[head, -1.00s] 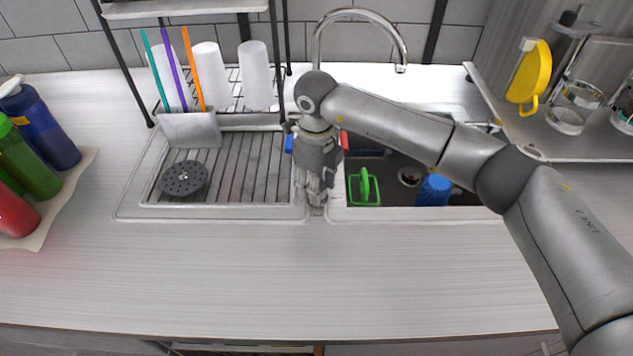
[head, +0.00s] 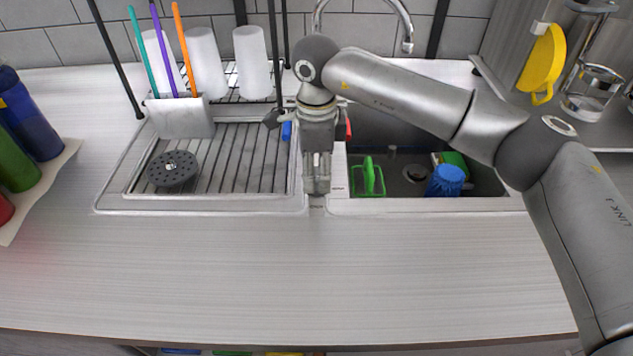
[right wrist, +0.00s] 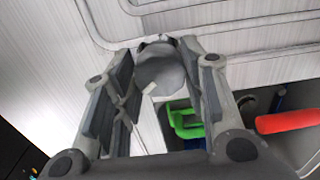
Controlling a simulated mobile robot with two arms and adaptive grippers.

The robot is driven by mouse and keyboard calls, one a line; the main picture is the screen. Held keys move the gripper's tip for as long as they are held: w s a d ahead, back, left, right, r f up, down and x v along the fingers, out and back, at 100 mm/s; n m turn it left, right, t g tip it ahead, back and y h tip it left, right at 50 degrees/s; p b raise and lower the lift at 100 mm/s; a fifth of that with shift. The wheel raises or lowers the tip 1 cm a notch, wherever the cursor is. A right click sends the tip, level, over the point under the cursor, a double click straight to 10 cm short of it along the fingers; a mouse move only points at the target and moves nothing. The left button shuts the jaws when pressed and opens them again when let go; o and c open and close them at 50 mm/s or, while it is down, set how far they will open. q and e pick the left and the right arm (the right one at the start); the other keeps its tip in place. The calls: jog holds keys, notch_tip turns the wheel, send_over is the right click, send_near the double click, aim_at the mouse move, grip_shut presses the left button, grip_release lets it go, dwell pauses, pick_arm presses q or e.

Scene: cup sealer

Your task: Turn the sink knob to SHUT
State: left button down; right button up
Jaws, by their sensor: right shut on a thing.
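The sink knob (right wrist: 160,72) is a grey rounded piece with a small pale mark, seen between the fingers in the right wrist view. In the head view it is mostly hidden under my right gripper (head: 317,188), at the strip between drainboard and basin. My right gripper points down there, its fingers closed around the knob; the right wrist view shows the fingers (right wrist: 158,85) on both sides of it. Whether the knob is at SHUT cannot be read. My left gripper is not in view.
The drainboard (head: 120,197) holds a dark round strainer (head: 173,168). The basin (head: 400,160) holds a green-handled item (head: 368,178) and a blue cup (head: 446,180). The tap (head: 404,25) arches behind. The front counter (head: 270,270) is clear.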

jog(key=n+b, duration=0.2)
jog(key=shift+f+n, duration=0.1)
jog(key=shift+n, duration=0.3)
jog(key=n+b, duration=0.1)
jog(key=n, duration=0.1)
jog(key=shift+n, duration=0.4)
jog(key=n+b, duration=0.1)
jog(key=n, duration=0.1)
jog(key=shift+n, duration=0.3)
jog(key=shift+n+b, duration=0.35)
jog(key=shift+n, duration=0.85)
jog(key=shift+r+n, duration=0.2)
jog(key=shift+n, duration=0.1)
jog(key=o, duration=1)
